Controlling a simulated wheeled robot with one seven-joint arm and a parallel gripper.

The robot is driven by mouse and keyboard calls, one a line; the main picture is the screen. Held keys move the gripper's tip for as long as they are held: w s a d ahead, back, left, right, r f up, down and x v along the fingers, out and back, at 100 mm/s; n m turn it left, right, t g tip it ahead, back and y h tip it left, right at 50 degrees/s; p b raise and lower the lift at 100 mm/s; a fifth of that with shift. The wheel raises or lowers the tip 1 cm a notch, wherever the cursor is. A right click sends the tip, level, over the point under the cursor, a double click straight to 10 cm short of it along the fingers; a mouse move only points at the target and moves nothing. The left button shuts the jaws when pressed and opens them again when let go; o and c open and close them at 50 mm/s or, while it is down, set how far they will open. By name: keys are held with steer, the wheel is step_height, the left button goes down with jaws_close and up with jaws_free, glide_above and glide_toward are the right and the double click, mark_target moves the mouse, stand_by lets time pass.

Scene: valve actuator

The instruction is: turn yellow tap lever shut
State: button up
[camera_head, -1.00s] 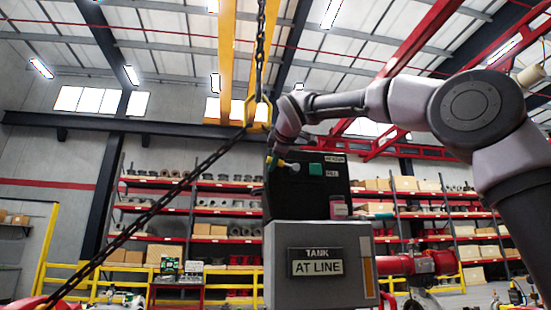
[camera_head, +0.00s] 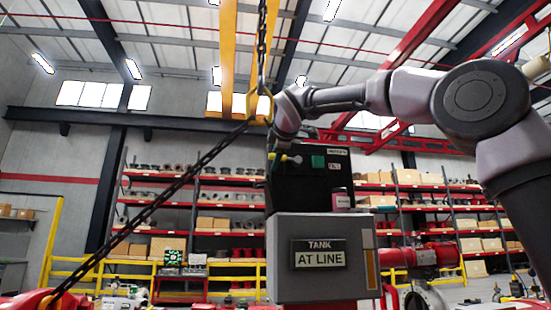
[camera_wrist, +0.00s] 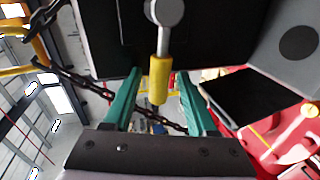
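The yellow tap lever (camera_head: 291,158) sticks out from the upper left of a dark box (camera_head: 342,175) in the head view. In the wrist view the yellow sleeve of the lever (camera_wrist: 159,80) hangs from a grey stem and round pivot. My gripper (camera_wrist: 158,80) is open, with one teal finger on each side of the sleeve. Gaps show between the sleeve and both fingers. In the head view my wrist is beside the lever, and the fingers are hard to make out.
A grey box with a sign reading "TANK AT LINE" (camera_head: 319,253) stands below the dark box. A dark chain (camera_head: 165,222) runs from a yellow hook, close to my wrist. Shelves fill the background.

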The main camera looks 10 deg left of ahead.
steer(key=v, duration=1.1)
steer(key=shift+w, duration=0.1)
stand_by(0.4)
steer(key=d+f+m+g+h, duration=0.3)
steer(key=d+f+m, duration=0.5)
steer(key=d+f, duration=0.6)
steer(key=s+d+f+m+g, duration=0.1)
steer(key=s+d+f+m, duration=0.4)
steer(key=f, duration=0.4)
steer(key=s+d+f+m+g, duration=0.1)
steer(key=s+d+f+m, duration=0.4)
steer(key=f, duration=0.5)
steer(key=s+d+f+m+g, duration=0.2)
steer(key=s+d+f+m, duration=0.3)
steer(key=f, duration=0.5)
steer(key=shift+s+d+m, duration=0.15)
steer(key=shift+d+m, duration=0.5)
steer(key=shift+m, duration=0.35)
